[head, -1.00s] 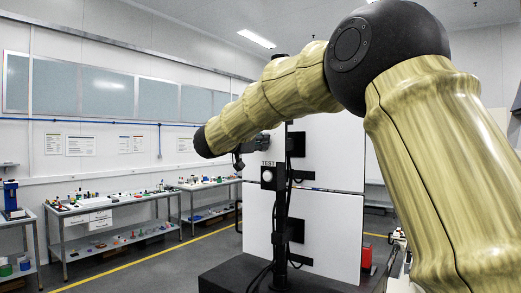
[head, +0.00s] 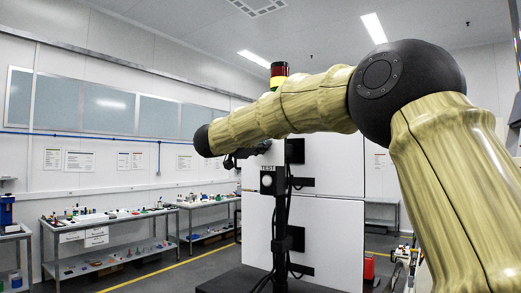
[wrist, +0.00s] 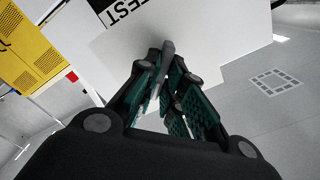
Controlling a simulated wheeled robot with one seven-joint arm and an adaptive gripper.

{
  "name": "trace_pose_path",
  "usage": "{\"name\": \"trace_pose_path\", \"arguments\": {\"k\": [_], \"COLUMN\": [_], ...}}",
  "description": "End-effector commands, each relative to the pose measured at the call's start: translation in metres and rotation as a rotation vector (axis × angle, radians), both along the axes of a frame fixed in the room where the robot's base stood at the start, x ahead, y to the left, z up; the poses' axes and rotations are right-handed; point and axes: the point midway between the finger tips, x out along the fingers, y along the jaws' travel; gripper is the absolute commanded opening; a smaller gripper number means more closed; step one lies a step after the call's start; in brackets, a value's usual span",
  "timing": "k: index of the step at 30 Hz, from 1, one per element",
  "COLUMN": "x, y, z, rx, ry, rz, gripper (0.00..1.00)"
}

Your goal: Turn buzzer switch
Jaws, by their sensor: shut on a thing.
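The buzzer switch shows in the wrist view as a slim grey handle (wrist: 166,54) in front of a pale plate, below a black and white TEST label (wrist: 127,8). My gripper (wrist: 168,72) is shut on this handle, with its green-padded fingers on either side. The fingers hide the handle's lower part, and I cannot tell how far it is turned. In the head view my gripper (head: 232,159) is a small dark shape below the arm's end, left of the stand. The handle cannot be made out there.
A black box marked TEST with a white round face (head: 267,180) sits on a dark post before white panels (head: 340,225). A red and yellow signal light (head: 278,74) rises behind my arm. Workbenches (head: 110,216) with small items line the left wall. A red object (head: 369,267) stands at right.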

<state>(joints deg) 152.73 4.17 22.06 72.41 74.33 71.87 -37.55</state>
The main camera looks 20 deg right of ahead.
Motion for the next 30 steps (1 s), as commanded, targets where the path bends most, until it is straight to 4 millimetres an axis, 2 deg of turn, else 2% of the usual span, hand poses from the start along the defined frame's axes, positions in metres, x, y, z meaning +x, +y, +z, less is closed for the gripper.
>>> {"name": "trace_pose_path", "arguments": {"k": [12,13,16,26,30], "x": [0.0002,0.0002,0.0003,-0.0006,-0.0064], "y": [0.0002,0.0002,0.0001,0.0009,0.0084], "z": [-0.0018,-0.0018,-0.0017,-0.0004,0.0], "rx": [0.005,0.005,0.005,0.003,0.004], "ry": [-0.003,-0.003,-0.003,-0.004,-0.004], "rz": [-0.001,-0.001,-0.001,0.0,0.001], "gripper": [0.0,0.13,0.31,0.31,0.31]}}
